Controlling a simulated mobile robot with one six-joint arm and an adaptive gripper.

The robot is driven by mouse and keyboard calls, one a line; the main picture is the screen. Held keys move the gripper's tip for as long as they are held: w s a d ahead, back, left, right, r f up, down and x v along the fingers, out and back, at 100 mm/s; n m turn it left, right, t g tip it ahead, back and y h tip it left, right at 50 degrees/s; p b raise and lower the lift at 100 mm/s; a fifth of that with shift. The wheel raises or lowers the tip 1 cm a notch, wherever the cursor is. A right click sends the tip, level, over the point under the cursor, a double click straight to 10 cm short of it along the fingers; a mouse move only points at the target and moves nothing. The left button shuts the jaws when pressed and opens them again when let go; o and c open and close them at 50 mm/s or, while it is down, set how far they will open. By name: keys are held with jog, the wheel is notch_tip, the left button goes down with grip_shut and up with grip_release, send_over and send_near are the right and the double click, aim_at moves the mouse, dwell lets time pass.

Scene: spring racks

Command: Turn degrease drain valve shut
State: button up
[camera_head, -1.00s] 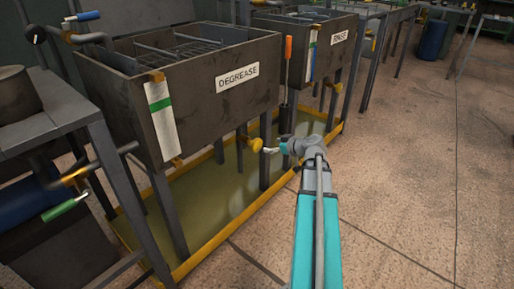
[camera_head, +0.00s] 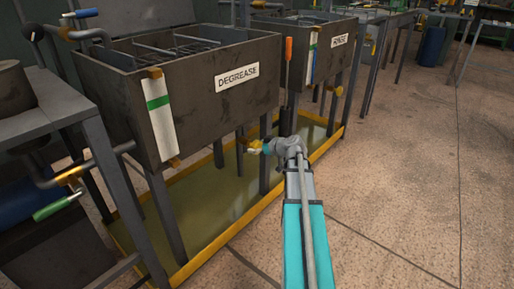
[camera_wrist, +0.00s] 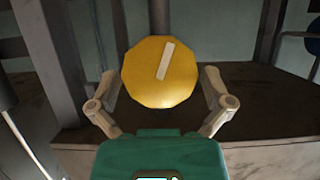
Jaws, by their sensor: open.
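The degrease tank (camera_head: 195,105) is a dark metal box with a "DEGREASE" label on its front. Its drain valve, a round yellow knob, sits low under the front right of the tank in the head view (camera_head: 254,147). In the wrist view the yellow knob (camera_wrist: 158,75) faces me, with a pale bar mark tilted slightly right of vertical. My gripper (camera_head: 261,147) is right at the knob in the head view. In the wrist view my gripper (camera_wrist: 160,92) is open, with one finger on each side of the knob. Small gaps seem to show; contact is hard to tell.
A yellow-edged drip tray (camera_head: 225,232) holding greenish liquid lies under the tanks. The rinse tank (camera_head: 310,58) stands behind to the right. An orange-handled tool (camera_head: 289,48) hangs between the tanks. A green-handled pipe lever (camera_head: 57,208) is at left. Open floor (camera_head: 400,180) lies to the right.

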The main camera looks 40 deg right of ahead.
jog(key=c, duration=0.8)
jog(key=shift+c, duration=0.2)
jog(key=shift+d+m, duration=0.1)
jog(key=shift+m, duration=0.2)
jog(key=shift+d+f+m+g+y+b, duration=0.15)
jog(key=shift+m+g+y+b, duration=0.2)
jog(key=shift+m+y, duration=0.75)
jog(key=m+y+b, duration=0.1)
jog(key=m+b, duration=0.1)
jog(key=m, duration=0.1)
jog(key=shift+w+f+y, duration=0.1)
jog(key=shift+f+y, duration=0.05)
jog(key=shift+y, duration=0.25)
jog(key=m+y+b, duration=0.2)
jog(key=m, duration=0.1)
jog(key=shift+d+f+m, duration=0.1)
jog(key=shift+m, duration=0.3)
jog(key=shift+m+t+y+b, duration=0.4)
jog(key=shift+m+t+b, duration=0.25)
jog(key=shift+m+b, duration=0.55)
